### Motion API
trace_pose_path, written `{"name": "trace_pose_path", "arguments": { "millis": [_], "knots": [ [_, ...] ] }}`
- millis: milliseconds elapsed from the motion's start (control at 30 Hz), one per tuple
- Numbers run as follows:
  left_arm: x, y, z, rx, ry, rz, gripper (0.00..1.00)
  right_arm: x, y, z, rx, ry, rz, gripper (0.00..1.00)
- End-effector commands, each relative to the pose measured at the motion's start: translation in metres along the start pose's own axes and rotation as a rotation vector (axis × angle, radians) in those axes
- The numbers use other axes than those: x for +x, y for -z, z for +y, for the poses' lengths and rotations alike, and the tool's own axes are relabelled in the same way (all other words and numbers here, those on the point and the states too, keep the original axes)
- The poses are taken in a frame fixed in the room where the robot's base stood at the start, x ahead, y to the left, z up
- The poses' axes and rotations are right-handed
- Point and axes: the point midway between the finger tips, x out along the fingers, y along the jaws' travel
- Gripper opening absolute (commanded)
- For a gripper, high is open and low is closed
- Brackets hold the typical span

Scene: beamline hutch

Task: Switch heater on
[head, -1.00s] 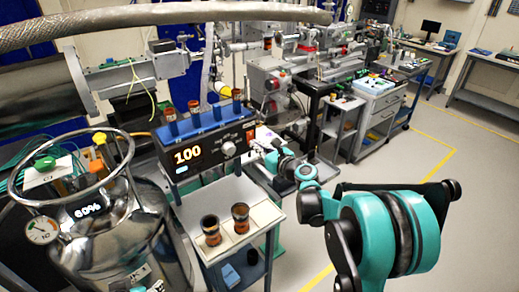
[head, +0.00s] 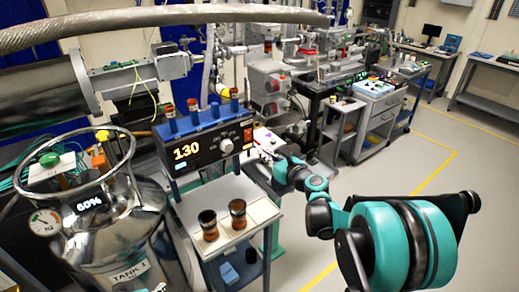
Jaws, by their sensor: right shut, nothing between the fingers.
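The heater (head: 202,123) is a blue block on a black-fronted box, standing on the shelf of a grey cart. A round knob (head: 226,146) sits right of the display, and a red switch (head: 248,135) is at the front panel's right end. My right arm comes in from the lower right. Its gripper (head: 262,147) is shut and empty, just right of the switch and close to the panel; I cannot tell whether it touches.
Several vials stand in the heater block. Two amber vials (head: 208,225) (head: 238,214) stand on the cart top (head: 262,206) in front. A steel tank (head: 110,225) reading 60% stands at left. Beamline equipment fills the back. The floor (head: 480,165) at right is open.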

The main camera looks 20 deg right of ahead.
Motion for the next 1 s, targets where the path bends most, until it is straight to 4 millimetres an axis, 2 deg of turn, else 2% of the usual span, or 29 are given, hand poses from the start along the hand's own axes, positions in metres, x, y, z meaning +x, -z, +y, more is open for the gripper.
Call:
{"name": "trace_pose_path", "arguments": {
  "millis": [200, 400, 600, 1000],
  "knots": [
    [-0.008, 0.006, 0.0, 0.0, 0.0, 0.001, 0.56, -0.044, 0.009, -0.001, -0.001, 0.002, 0.0, 0.0],
    [-0.01, 0.008, 0.0, 0.0, 0.0, 0.001, 0.56, -0.07, 0.016, 0.0, 0.0, 0.0, 0.0, 0.0],
    [-0.01, 0.008, 0.0, 0.0, 0.0, 0.001, 0.56, -0.077, 0.018, 0.0, 0.0, -0.001, 0.0, 0.0],
    [-0.01, 0.008, 0.0, 0.0, 0.0, 0.001, 0.56, -0.077, 0.018, 0.001, -0.004, -0.002, 0.001, 0.0]
  ]
}}
